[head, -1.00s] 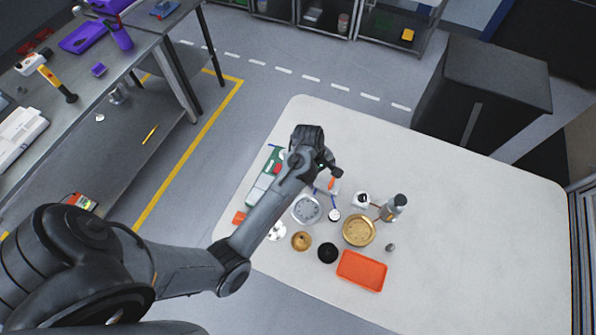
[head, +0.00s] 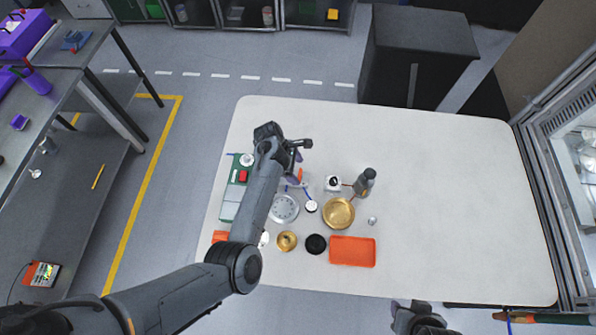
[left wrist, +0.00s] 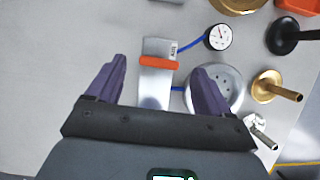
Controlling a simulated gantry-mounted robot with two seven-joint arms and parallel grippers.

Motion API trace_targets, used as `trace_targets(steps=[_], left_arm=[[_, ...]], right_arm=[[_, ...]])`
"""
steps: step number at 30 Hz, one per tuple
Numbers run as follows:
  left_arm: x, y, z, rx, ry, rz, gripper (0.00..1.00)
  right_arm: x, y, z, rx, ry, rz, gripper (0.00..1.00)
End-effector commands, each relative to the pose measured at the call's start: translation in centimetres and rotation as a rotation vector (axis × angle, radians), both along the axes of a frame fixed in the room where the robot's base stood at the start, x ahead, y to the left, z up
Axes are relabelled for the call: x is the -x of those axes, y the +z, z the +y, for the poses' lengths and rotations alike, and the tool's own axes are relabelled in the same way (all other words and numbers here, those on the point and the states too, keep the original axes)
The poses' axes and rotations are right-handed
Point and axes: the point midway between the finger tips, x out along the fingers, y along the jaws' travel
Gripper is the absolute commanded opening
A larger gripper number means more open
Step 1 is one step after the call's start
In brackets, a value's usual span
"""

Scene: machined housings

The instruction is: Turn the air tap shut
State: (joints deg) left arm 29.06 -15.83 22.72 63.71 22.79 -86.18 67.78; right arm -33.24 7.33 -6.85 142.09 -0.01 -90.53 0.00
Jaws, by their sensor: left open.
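The air tap is a silver block with an orange bar handle (left wrist: 159,63), lying crosswise in the left wrist view. In the head view the orange handle (head: 300,174) shows small, partly hidden by my gripper. My left gripper (left wrist: 159,68) has purple fingers, spread apart and empty, one on each side of the tap with clear gaps. It also shows above the tap in the head view (head: 297,161). A blue hose joins the tap area to a round gauge (left wrist: 219,37). My right gripper (head: 420,316) is partly in view at the table's front edge, its jaws unclear.
A silver flanged disc (left wrist: 222,88) lies close by the right finger. A brass dish (head: 338,214), black round part (head: 315,244), brass part (head: 286,241), orange tray (head: 352,252) and grey bottle-like part (head: 365,182) stand nearby. The table's right side (head: 460,210) is clear.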

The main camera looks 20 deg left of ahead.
Motion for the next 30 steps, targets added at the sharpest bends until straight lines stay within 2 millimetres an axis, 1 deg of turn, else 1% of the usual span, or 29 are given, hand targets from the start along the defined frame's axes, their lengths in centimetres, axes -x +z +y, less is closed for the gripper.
trace_targets(steps=[1,3,6,11,18,20,27,29,30], left_arm=[[-0.1,-0.6,-0.2,0.000,0.000,0.001,0.81],[-0.1,-1.3,-0.5,0.000,0.000,0.001,0.81],[-0.2,-2.0,-0.8,0.000,0.001,0.001,0.81],[-0.3,-2.5,-1.0,0.000,0.000,-0.001,0.81],[-0.3,-2.5,-1.0,0.000,0.000,-0.001,0.81],[-0.3,-2.5,-1.0,0.000,0.000,-0.001,0.73],[-0.3,-2.5,-1.0,0.000,0.000,-0.001,0.36],[-0.3,-2.5,-1.0,0.000,0.000,-0.001,0.27],[-0.3,-2.5,-1.0,0.000,0.000,-0.001,0.25]], right_arm=[[0.0,-0.1,0.0,0.000,0.000,0.000,0.43],[0.0,-0.1,0.0,-0.001,-0.001,0.000,0.43],[0.0,-0.2,0.1,-0.002,-0.001,0.000,0.43],[0.0,-0.2,0.2,-0.007,-0.004,0.000,0.43],[0.0,-0.2,0.3,-0.012,-0.007,0.000,0.43],[0.0,-0.2,0.3,-0.012,-0.007,0.000,0.43],[0.0,-0.1,0.3,-0.012,-0.007,0.000,0.43],[0.0,-0.2,0.3,-0.011,-0.007,0.000,0.43],[0.0,-0.2,0.3,-0.011,-0.006,0.000,0.43]])
